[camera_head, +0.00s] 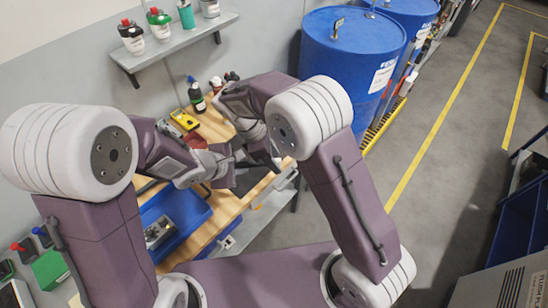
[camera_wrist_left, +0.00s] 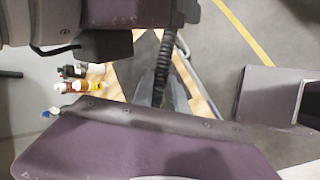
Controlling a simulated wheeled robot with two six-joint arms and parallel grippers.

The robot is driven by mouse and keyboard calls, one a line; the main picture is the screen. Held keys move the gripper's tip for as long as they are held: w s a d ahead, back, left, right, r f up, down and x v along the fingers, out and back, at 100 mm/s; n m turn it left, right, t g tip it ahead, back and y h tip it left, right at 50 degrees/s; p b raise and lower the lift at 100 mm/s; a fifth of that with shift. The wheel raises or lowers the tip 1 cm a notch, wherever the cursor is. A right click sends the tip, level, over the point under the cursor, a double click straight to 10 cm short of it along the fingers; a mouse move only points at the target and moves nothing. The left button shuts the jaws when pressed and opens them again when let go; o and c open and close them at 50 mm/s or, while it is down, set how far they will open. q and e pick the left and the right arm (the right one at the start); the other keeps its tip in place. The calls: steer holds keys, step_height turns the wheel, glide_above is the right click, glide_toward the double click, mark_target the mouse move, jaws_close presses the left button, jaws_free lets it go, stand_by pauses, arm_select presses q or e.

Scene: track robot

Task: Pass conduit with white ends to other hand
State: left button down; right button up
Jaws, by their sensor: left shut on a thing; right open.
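My left gripper (camera_head: 230,158) is over the wooden bench, close to my right gripper (camera_head: 268,156). In the left wrist view, my left gripper's grey fingers (camera_wrist_left: 172,96) are shut on a dark ribbed conduit (camera_wrist_left: 161,72), which runs up and down the picture between them. Its upper part passes beside a dark block and a purple arm part of mine. I cannot make out its white ends in either view, and in the head view I cannot pick the conduit out from the grippers. My right gripper is open; I cannot tell whether its fingers are around the conduit.
The wooden bench (camera_head: 228,235) holds a blue tray (camera_head: 187,213) with a metal part, a yellow device (camera_head: 184,120) and small bottles (camera_head: 197,98). A wall shelf (camera_head: 176,44) carries several bottles. A blue drum (camera_head: 350,48) stands behind.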

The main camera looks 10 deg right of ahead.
steer(key=shift+f, duration=0.1)
jaws_close()
arm_select(q)
steer(key=c, duration=1.2)
jaws_free()
steer(key=shift+c, duration=0.2)
